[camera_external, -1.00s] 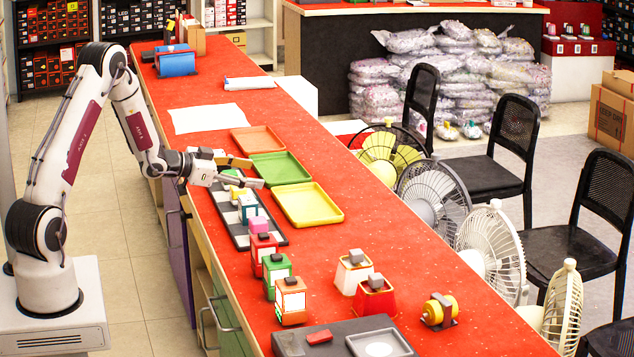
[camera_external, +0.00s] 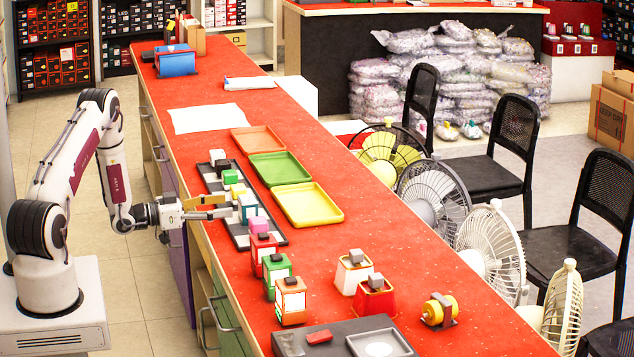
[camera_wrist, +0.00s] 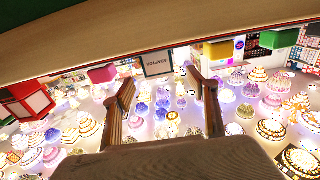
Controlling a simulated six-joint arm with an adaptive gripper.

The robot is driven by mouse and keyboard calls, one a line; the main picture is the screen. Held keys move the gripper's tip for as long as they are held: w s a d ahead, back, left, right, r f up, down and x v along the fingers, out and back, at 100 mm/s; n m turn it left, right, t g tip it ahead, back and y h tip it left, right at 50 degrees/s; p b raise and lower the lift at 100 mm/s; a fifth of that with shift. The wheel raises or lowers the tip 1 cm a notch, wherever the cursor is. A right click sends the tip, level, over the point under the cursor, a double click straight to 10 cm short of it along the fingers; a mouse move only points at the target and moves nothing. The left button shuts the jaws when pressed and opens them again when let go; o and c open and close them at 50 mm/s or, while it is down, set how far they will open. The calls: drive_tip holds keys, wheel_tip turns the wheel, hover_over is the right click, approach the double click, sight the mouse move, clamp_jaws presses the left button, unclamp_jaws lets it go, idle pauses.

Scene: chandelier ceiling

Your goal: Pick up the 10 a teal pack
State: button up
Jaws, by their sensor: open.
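The teal pack (camera_external: 248,207) stands upright in the dark tray (camera_external: 241,238) on the red counter, between a pink block (camera_external: 258,226) and a yellow-green block (camera_external: 230,177). My gripper (camera_external: 229,206) is level at the counter's left side, with its open fingers pointing at the pack. In the wrist view, my fingers (camera_wrist: 161,80) stand apart, and the pack (camera_wrist: 157,62) shows between and beyond them with a pale face lettered "ADAPTOR". The picture there looks upside down. Nothing is held, and contact with the pack cannot be made out.
A white block (camera_external: 217,155) stands at the tray's far end. Red (camera_external: 263,246), green (camera_external: 276,272) and orange (camera_external: 291,299) containers stand nearer. Orange (camera_external: 257,140), green (camera_external: 280,169) and yellow (camera_external: 308,204) trays lie beyond.

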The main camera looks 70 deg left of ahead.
sight(239, 199)
idle(0.3)
drive_tip(key=shift+w, duration=1.3)
drive_tip(key=shift+r, duration=0.1)
drive_tip(key=shift+w+r, duration=0.3)
drive_tip(key=shift+w, duration=0.5)
drive_tip(key=shift+w+d+r, duration=0.1)
drive_tip(key=shift+w+r, duration=0.1)
drive_tip(key=shift+w, duration=1.6)
drive_tip(key=c, duration=1.2)
